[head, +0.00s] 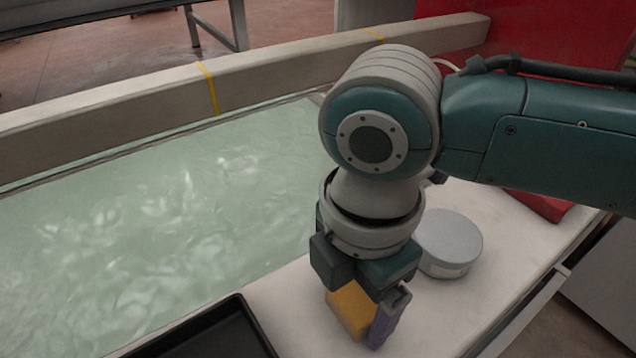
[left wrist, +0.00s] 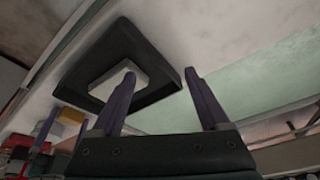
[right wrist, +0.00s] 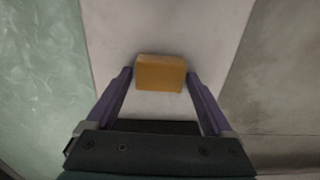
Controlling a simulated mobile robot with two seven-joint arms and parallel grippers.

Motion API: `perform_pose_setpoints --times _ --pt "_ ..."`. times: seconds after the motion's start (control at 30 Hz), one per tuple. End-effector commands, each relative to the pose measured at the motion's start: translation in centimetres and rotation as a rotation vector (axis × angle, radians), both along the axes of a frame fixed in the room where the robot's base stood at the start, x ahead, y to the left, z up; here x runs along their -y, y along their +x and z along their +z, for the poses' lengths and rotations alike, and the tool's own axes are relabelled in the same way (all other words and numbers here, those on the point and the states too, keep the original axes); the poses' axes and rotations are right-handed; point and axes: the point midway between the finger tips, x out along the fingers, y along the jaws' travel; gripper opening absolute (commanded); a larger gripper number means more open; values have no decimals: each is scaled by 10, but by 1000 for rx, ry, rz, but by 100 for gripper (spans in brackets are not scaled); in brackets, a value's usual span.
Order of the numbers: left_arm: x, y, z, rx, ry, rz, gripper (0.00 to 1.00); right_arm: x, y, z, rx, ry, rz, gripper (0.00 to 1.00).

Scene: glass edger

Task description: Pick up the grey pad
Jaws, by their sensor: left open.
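The grey pad (left wrist: 112,78), a small pale block, lies in a black tray (left wrist: 152,95) in the left wrist view. My left gripper (left wrist: 160,78) is open and empty. One finger overlaps the pad's right end in the picture; the pad is not between the fingers. The head view shows only part of the tray (head: 215,340) at the bottom edge, with neither the pad nor my left gripper. My right gripper (right wrist: 159,76) is open around an orange block (right wrist: 160,74), with small gaps visible. In the head view it points down at this block (head: 346,308).
A round grey disc (head: 452,243) sits on the pale ledge (head: 290,305), right of my right gripper. A basin of greenish water (head: 160,220) lies left of the ledge, with a beam (head: 140,112) behind it. A red object (head: 540,205) lies beyond the disc.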

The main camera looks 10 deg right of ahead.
Motion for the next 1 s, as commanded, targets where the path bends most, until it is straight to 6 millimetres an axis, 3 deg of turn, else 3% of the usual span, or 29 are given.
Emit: perform_pose_setpoints --times 0.07,0.63,0.87,1.0 --pt "0 0 0 0 0 0 78 0 0 0 0 0 0 76" --pt "0 0 0 0 0 1 78 0 0 0 0 0 -1 13" --pt "0 0 2 0 0 1 78 0 0 4 1 0 -1 13" --pt "0 0 9 0 0 1 78 0 1 19 1 0 -1 13"
